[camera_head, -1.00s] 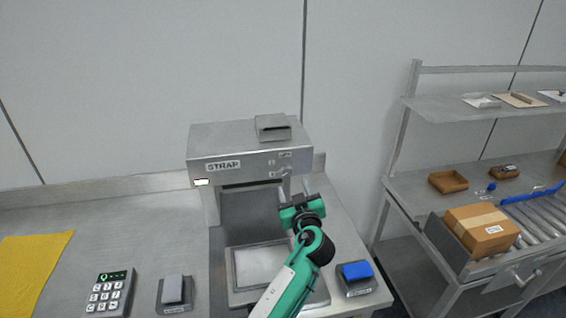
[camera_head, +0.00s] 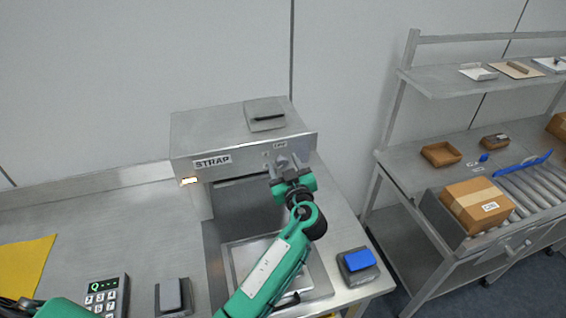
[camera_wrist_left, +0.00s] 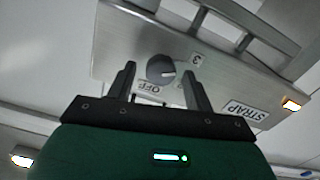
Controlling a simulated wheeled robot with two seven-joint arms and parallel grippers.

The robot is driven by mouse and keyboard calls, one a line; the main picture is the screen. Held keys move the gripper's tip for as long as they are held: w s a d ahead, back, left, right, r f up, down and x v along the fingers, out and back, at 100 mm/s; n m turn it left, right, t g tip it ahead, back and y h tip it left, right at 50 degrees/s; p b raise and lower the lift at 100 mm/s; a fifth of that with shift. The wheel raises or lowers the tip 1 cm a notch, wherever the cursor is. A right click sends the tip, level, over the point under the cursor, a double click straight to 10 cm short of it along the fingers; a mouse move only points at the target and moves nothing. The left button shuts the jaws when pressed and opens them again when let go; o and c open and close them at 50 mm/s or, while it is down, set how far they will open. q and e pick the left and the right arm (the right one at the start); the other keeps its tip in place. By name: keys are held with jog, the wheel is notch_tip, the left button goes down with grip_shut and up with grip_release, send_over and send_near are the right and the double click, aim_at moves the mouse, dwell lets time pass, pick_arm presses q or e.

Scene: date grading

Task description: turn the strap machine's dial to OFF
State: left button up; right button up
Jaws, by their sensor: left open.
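The grey strap machine (camera_head: 190,140) stands on the steel bench with a STRAP label on its front. Its round dial (camera_wrist_left: 160,69) shows in the left wrist view, with a pale pointer line towards the right, on the side of the "3" mark (camera_wrist_left: 195,60). The OFF mark (camera_wrist_left: 154,87) is below the dial, partly behind the gripper. My left gripper (camera_head: 284,164) is open at the machine's front panel, its fingers on either side of the dial. I cannot tell whether they touch it. The gripper largely hides the dial in the head view. My right gripper is not in view.
A keypad (camera_head: 106,294), a grey block on a base (camera_head: 172,296) and a blue-topped block (camera_head: 357,262) lie on the bench. A tray plate (camera_head: 236,268) sits below the machine's opening. At right, a shelf rack holds a cardboard box (camera_head: 475,203) beside rollers.

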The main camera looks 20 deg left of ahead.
pick_arm(q)
jog(key=shift+c, duration=0.2)
jog(key=c, duration=0.9)
jog(key=shift+c, duration=0.2)
